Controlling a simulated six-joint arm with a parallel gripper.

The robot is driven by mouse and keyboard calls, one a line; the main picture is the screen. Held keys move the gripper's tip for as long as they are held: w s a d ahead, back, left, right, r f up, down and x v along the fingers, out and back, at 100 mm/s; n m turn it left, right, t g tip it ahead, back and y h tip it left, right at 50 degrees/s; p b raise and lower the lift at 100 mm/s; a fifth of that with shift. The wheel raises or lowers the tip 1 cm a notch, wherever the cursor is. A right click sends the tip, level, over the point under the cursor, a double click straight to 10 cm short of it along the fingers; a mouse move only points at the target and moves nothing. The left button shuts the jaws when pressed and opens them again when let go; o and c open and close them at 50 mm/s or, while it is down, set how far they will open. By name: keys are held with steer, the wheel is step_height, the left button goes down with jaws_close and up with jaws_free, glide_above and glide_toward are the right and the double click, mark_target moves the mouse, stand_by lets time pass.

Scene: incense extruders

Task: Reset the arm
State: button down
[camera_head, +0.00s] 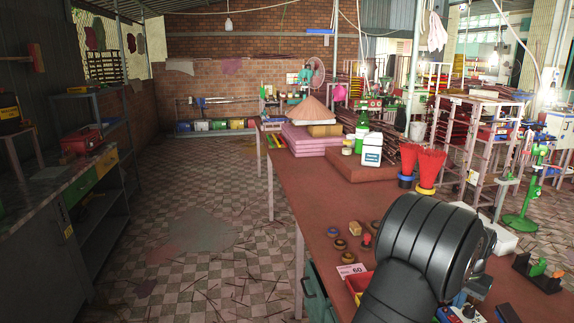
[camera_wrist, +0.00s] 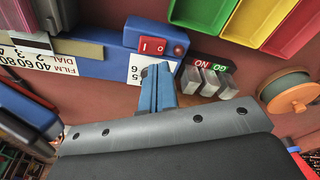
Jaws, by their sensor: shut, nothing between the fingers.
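My gripper (camera_wrist: 158,72) shows in the wrist view as a pair of blue fingers pressed together, shut and empty. It points at the reddish-brown table (camera_wrist: 110,12), just below a blue box with a red rocker switch (camera_wrist: 163,46). I cannot tell from this view how far the fingers are from the box. In the head view my black arm covers the lower right of the table (camera_head: 330,200), and my fingers cannot be made out there.
Near the fingers are small clear blocks (camera_wrist: 212,82) by red and green labels, colored bins (camera_wrist: 248,28) and an orange spool (camera_wrist: 290,97). Red cones (camera_head: 430,165), a white jug (camera_head: 371,150) and pink slabs (camera_head: 310,138) stand farther back. The table's left-middle is mostly clear.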

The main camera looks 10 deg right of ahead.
mark_target(453, 316)
step_height(453, 316, down, 4)
steer(key=shift+r, duration=0.2)
steer(key=a+r+n+h, duration=0.1)
steer(key=a+r+n, duration=0.2)
steer(key=r+n, duration=0.2)
steer(key=a+r+n+g+h, duration=0.1)
steer(key=a+r+n, duration=0.2)
steer(key=r+n, duration=0.3)
step_height(453, 316, up, 5)
steer(key=shift+s+a+f, duration=0.2)
steer(key=shift+s, duration=0.15)
